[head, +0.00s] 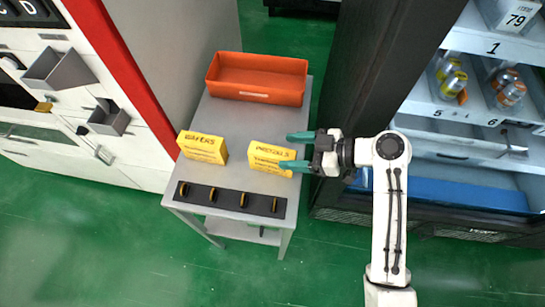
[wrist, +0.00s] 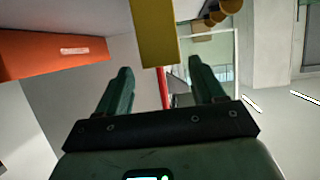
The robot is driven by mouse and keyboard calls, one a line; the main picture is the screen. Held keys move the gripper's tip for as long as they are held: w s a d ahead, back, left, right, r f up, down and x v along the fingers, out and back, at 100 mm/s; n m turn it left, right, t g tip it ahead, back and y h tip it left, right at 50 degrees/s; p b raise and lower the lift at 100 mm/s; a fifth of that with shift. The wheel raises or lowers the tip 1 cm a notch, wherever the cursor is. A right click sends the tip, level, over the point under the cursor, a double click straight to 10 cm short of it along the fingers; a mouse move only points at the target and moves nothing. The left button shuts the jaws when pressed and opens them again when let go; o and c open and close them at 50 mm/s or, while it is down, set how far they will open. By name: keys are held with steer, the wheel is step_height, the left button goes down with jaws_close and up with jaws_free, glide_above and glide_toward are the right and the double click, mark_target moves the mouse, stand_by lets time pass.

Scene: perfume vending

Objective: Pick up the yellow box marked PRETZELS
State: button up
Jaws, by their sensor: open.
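The yellow box marked PRETZELS (head: 268,158) stands on the grey table, right of another yellow box marked WAFERS (head: 203,147). My gripper (head: 289,152) comes in from the right with its green fingers open. The fingertips reach the right end of the PRETZELS box, one toward its back side and one toward its front side. In the wrist view, a yellow box (wrist: 155,32) shows at the top, between and beyond the open fingers (wrist: 160,78). I cannot tell whether the fingers touch it.
An orange bin (head: 257,93) stands at the back of the table (head: 228,118). A black strip with several yellow-rimmed pieces (head: 231,199) lies along the front edge. A white machine stands at the left.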

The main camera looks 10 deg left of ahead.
mark_target(274, 152)
steer(key=x, duration=0.1)
steer(key=p+x, duration=0.1)
steer(key=x, duration=0.2)
steer(key=shift+s+a+p, duration=0.2)
steer(key=shift+a+p, duration=0.15)
steer(key=shift+a, duration=0.05)
steer(key=shift+w+a+f, duration=0.1)
steer(key=shift+a+f, duration=0.15)
steer(key=shift+a, duration=0.2)
steer(key=c, duration=1.1)
